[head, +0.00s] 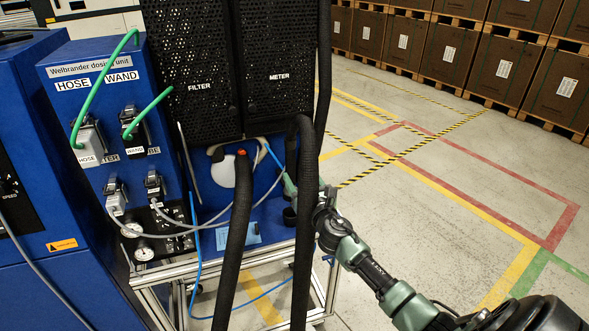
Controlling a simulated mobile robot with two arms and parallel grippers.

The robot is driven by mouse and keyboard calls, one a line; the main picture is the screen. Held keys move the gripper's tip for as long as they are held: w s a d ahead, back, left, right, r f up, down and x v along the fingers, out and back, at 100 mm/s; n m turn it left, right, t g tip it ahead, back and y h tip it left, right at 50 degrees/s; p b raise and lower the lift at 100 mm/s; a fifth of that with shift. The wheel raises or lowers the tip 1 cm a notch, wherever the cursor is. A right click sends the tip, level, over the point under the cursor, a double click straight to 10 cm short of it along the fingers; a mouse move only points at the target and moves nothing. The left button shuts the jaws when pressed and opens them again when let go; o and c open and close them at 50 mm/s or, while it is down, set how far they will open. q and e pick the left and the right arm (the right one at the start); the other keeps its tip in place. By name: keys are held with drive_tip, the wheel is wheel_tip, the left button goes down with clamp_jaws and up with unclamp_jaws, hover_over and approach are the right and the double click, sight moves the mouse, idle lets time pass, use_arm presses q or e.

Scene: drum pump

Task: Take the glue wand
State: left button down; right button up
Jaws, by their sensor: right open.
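The blue Welbrander dosing unit (82,52) stands at the left, with "HOSE" and "WAND" labels over its plugs. A WAND-marked plug (133,122) carries a green cable. I cannot pick out the glue wand itself for certain. My right gripper (291,198) is open beside the unit's front, near a small dark cylindrical part (290,216). A thick black hose (305,240) hides part of the gripper, so I cannot tell whether it touches anything. My left gripper is not in view.
Thick black hoses (234,230) hang in front of the perforated FILTER and METER covers (275,50). A metal frame (150,300) carries the unit, with loose blue tubing around it. Brown crates on pallets (450,55) line the back right. The marked floor (450,150) between is clear.

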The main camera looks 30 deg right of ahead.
sight(294, 156)
drive_tip(key=b+x, duration=0.1)
drive_tip(key=x, duration=0.3)
drive_tip(key=shift+a, duration=0.1)
drive_tip(key=shift+b+x, duration=0.5)
drive_tip(key=shift+x, duration=0.65)
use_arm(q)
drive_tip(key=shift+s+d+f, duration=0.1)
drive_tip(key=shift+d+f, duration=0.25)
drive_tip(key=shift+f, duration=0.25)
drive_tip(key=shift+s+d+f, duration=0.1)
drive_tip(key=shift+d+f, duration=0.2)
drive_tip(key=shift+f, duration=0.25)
